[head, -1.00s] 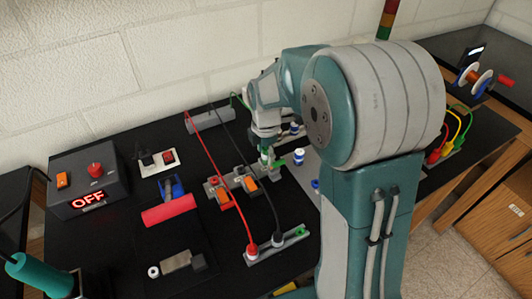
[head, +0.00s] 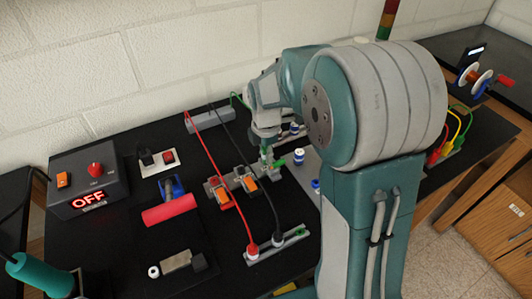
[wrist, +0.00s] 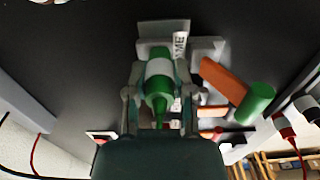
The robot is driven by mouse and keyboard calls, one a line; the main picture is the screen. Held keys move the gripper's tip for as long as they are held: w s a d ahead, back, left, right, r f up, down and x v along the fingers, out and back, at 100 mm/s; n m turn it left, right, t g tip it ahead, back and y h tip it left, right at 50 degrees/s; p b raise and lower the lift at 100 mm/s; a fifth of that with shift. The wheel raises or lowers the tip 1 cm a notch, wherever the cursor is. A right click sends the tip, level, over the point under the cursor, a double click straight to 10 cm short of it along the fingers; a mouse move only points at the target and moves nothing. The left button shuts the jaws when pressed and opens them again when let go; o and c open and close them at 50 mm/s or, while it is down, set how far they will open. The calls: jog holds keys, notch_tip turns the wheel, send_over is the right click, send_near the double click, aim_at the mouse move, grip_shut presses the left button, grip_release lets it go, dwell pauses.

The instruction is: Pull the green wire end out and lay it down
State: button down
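The green wire end (wrist: 158,88), a green plug with a white band, shows in the wrist view between the two fingers of my gripper (wrist: 160,75). The fingers appear to press on its sides at the white band. Its far end meets a grey connector block (wrist: 157,28); I cannot tell how deep it sits. An orange lever (wrist: 220,77) and a green cylinder (wrist: 257,103) are to the right of the plug. In the head view my gripper (head: 267,158) points down at the connector row, and hides most of the plug. The green wire (head: 238,101) shows behind my arm.
Red (head: 223,196) and black (head: 248,183) connectors stand left of my gripper, with red and black wires running past them. Blue-and-white pegs (head: 299,157) stand to the right. A red-handled switch (head: 169,209) and a control box reading OFF (head: 88,185) are further left.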

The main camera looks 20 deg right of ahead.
jog(key=shift+r, duration=0.1)
jog(key=shift+r, duration=2.9)
